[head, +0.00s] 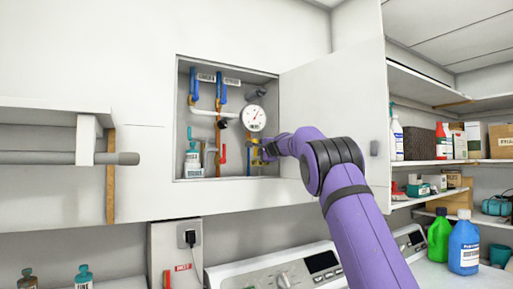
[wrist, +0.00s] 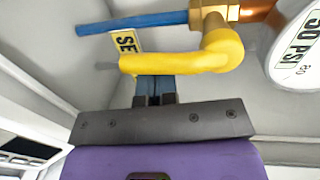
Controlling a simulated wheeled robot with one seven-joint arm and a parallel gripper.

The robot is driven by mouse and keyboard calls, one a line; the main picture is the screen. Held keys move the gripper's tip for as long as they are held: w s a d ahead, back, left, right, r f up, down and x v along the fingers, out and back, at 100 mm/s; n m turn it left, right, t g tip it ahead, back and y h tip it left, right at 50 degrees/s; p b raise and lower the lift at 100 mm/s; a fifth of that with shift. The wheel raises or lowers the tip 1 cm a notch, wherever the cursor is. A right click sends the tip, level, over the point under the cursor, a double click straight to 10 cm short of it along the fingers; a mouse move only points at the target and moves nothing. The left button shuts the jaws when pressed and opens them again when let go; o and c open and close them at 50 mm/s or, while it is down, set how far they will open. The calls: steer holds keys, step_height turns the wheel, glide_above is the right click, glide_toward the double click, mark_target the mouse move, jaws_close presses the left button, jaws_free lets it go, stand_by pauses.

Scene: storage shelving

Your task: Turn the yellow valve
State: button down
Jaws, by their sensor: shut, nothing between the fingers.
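The yellow valve (wrist: 185,62) fills the upper middle of the wrist view. Its lever runs left from a rounded yellow hub. My gripper (wrist: 155,88) is shut and empty, its fingers close together just below the lever in that view. The tips meet the lever's lower edge in the picture; I cannot tell whether they touch it. In the head view, my gripper (head: 266,151) reaches into the open wall cabinet, below the pressure gauge (head: 253,118). The valve is small there and partly hidden by my gripper.
The open cabinet door (head: 335,95) stands to the right, behind my arm. A shelf with a grey rod (head: 70,158) is at left.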

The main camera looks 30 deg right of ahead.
steer(key=shift+a, duration=0.15)
steer(key=shift+a+f, duration=0.1)
steer(key=shift+a, duration=1.55)
steer(key=shift+a, duration=0.1)
